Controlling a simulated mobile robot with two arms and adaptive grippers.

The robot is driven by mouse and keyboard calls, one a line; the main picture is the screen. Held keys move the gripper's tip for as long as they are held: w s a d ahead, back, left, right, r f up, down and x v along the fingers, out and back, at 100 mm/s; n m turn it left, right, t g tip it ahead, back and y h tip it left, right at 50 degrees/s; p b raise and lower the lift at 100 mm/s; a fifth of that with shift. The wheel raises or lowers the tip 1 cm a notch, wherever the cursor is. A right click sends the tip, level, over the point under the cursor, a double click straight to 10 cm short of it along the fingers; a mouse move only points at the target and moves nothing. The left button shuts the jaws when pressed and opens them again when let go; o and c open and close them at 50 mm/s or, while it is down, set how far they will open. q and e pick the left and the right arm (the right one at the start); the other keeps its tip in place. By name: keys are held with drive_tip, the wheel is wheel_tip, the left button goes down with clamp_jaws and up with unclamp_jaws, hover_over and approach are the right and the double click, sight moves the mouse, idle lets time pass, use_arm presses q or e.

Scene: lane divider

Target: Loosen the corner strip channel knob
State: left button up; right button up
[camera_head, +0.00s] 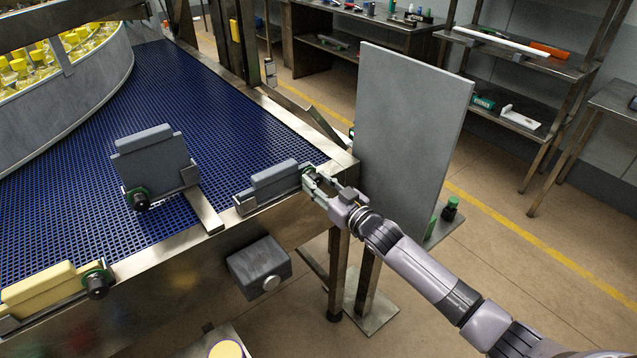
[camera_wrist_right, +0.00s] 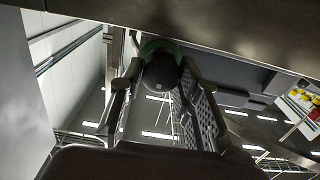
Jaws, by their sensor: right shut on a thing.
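The corner strip channel (camera_head: 270,184) is a grey block in a metal holder at the near right corner of the blue conveyor. Its knob sits at the right end of the holder and is mostly hidden by my right gripper (camera_head: 318,184) in the head view. In the right wrist view the dark round knob (camera_wrist_right: 161,72) with a green collar sits between the two fingers of my right gripper (camera_wrist_right: 160,110). The fingers are shut on it from both sides. My left gripper is not in view.
Other dark knobs with green collars are on the tall grey block's holder (camera_head: 140,198) and the yellow block's holder (camera_head: 97,284). An upright grey panel (camera_head: 408,130) stands just right of the corner, close to my right arm. A grey box (camera_head: 259,268) hangs below the conveyor edge.

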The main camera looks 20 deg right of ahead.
drive_tip(key=shift+n, duration=0.4)
drive_tip(key=shift+c, duration=0.3)
drive_tip(key=n+b, duration=0.1)
drive_tip(key=n, duration=0.7)
drive_tip(key=n+b, duration=0.1)
drive_tip(key=n, duration=0.8)
drive_tip(key=shift+s+a+f+n, duration=0.1)
drive_tip(key=shift+a+f+n, duration=0.05)
drive_tip(key=shift+n, duration=0.15)
drive_tip(key=o, duration=1.1)
drive_tip(key=shift+o, duration=0.4)
